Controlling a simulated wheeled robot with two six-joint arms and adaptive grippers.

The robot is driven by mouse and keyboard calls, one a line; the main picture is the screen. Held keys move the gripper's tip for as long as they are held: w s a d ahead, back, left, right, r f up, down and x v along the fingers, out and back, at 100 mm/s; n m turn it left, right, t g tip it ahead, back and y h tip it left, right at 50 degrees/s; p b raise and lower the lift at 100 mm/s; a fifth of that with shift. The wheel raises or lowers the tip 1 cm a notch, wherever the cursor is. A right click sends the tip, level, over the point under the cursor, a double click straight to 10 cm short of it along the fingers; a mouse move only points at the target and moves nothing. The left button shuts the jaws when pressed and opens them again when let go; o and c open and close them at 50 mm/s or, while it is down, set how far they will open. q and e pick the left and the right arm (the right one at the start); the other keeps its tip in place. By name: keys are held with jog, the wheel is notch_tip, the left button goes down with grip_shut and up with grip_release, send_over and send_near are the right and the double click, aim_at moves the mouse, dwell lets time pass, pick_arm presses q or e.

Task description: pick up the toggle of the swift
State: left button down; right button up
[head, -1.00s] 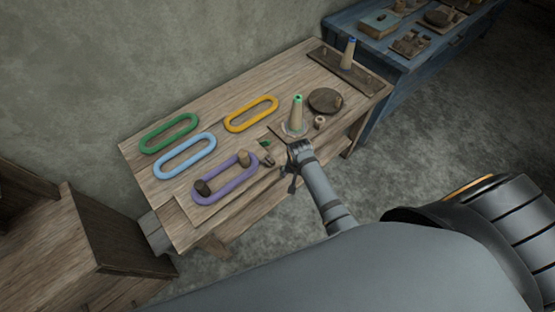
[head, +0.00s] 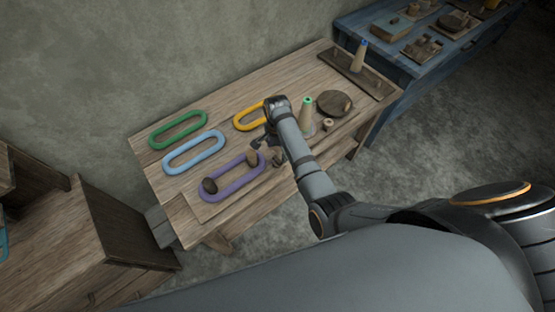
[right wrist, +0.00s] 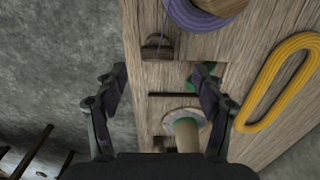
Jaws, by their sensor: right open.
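A small dark brown piece with a rounded top (right wrist: 157,47) sits at the table's edge in the right wrist view. It may be the toggle, but I cannot tell for sure. My right gripper (right wrist: 162,78) is open and empty, with this piece just beyond the gap between its fingertips. In the head view the right gripper (head: 267,151) hangs over the table's front part, beside the purple loop (head: 233,177), and hides the piece. Two brown pegs stand at the purple loop's ends. My left gripper is not in view.
A cone with a green top (head: 307,115) stands close to the right gripper, with a round brown disc (head: 335,103) beyond. Yellow (head: 243,118), blue (head: 194,152) and green (head: 178,130) loops lie on the table. A slot with something green (right wrist: 199,76) is by the right finger.

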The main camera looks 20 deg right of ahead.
aim_at(278, 159)
jog(key=shift+s+f+p, duration=0.2)
jog(key=shift+f+p, duration=0.1)
jog(key=shift+f, duration=2.35)
jog(key=c, duration=0.8)
